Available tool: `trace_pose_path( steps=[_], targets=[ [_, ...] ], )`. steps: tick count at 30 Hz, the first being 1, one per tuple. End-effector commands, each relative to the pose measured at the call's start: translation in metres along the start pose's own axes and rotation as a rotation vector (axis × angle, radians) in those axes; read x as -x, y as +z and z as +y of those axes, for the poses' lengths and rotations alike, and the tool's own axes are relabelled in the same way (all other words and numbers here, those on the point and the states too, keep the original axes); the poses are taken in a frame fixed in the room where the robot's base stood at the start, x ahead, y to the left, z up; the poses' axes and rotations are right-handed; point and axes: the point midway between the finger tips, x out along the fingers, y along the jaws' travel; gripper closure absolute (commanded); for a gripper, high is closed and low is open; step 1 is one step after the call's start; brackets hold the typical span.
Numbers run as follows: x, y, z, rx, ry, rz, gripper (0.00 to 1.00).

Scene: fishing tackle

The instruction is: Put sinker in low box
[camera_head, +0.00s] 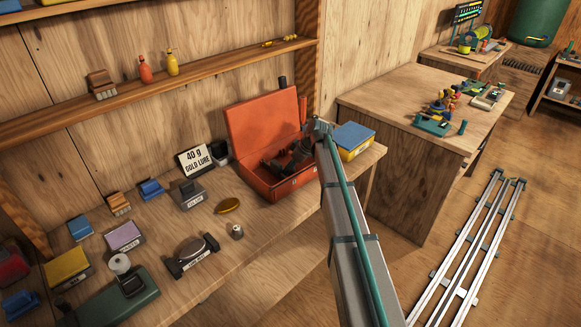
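A small grey metal piece (237,232), which looks like a sinker, stands on the wooden bench near its front edge. A grey box with a white label (188,195) and a purple-topped box with a white label (125,237) stand to its left. Their labels are too small to read, so I cannot tell which is the low box. My arm rises from the bottom and bends at the open red tackle box (262,130). My dark gripper (274,163) appears to be over or inside that box, apart from the grey piece. Its fingers are too dark and small to judge.
A gold lure (227,205) lies behind the grey piece, and a dark labelled device with a round plate (192,255) is left of it. A sign (195,159) reads "40 g GOLD LURE". A blue-and-yellow box (354,140) is at the bench's right end.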

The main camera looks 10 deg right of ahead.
Motion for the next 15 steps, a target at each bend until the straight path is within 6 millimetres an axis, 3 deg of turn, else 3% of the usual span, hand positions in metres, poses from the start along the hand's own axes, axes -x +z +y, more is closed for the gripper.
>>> trace_pose_path(
  steps=[8,15],
  targets=[
    [0.007,-0.001,0.000,0.000,0.001,0.001,0.53],
    [0.045,0.000,0.000,0.000,0.003,0.002,0.53]
  ],
)
